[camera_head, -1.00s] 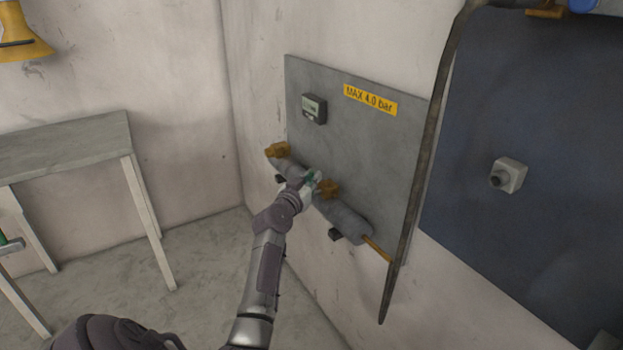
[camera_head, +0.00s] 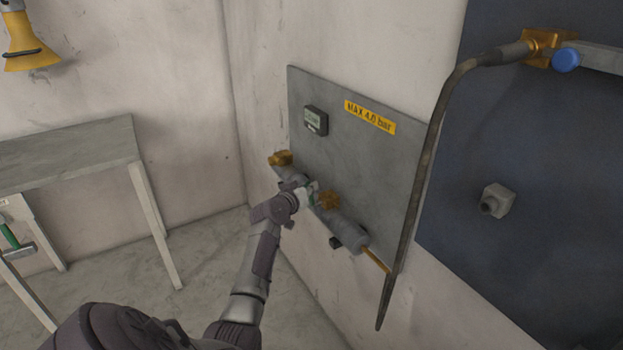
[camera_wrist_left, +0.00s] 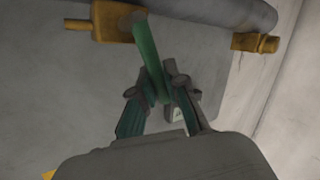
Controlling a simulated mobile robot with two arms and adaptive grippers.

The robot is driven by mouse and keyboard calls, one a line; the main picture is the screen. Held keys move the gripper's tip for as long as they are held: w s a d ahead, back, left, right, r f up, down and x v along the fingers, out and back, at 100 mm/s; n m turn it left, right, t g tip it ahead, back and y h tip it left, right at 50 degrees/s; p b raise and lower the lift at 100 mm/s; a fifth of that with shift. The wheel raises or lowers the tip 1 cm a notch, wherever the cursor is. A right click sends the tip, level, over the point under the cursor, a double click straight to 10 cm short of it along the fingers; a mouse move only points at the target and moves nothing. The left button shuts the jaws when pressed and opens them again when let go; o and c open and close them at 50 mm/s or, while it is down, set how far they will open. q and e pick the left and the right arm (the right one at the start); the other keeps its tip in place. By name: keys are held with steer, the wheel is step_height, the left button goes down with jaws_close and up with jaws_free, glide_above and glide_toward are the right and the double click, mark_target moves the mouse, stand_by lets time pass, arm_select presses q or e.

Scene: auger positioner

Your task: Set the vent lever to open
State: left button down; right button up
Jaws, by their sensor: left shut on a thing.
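The vent lever (camera_wrist_left: 149,55) is a green bar that comes off a brass valve block (camera_wrist_left: 110,22) on a grey pipe, as the left wrist view shows. My left gripper (camera_wrist_left: 158,92) is shut on the lever near its free end. In the head view my left gripper (camera_head: 309,194) is at the grey cylinder (camera_head: 341,230) on the wall panel, just left of the brass block (camera_head: 329,200). The lever is mostly hidden behind the gripper there. My right gripper is not in view.
The grey panel (camera_head: 350,150) carries a small display (camera_head: 316,120) and a yellow "MAX 4.0 bar" label (camera_head: 370,117). A dark hose (camera_head: 427,150) hangs right of the panel. A table (camera_head: 70,158) stands at the left, with a green-handled hammer (camera_head: 14,240) near it.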

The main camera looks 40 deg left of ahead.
arm_select(q)
steer(key=a+f+n+g+h, duration=0.1)
steer(key=n, duration=0.1)
steer(key=a+f+n+g+h, duration=0.1)
steer(key=n+h, duration=0.1)
steer(key=a+f+n+g+h, duration=0.1)
steer(key=n+h, duration=0.1)
steer(key=shift+w+f, duration=0.4)
steer(key=shift+f+n+g+h+b, duration=0.5)
steer(key=shift+f+n+h+b, duration=0.2)
steer(key=shift+n+h+b, duration=0.25)
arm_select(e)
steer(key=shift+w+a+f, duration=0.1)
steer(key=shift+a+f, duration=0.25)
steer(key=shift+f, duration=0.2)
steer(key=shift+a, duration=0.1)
arm_select(q)
steer(key=c, duration=1.2)
jaws_free()
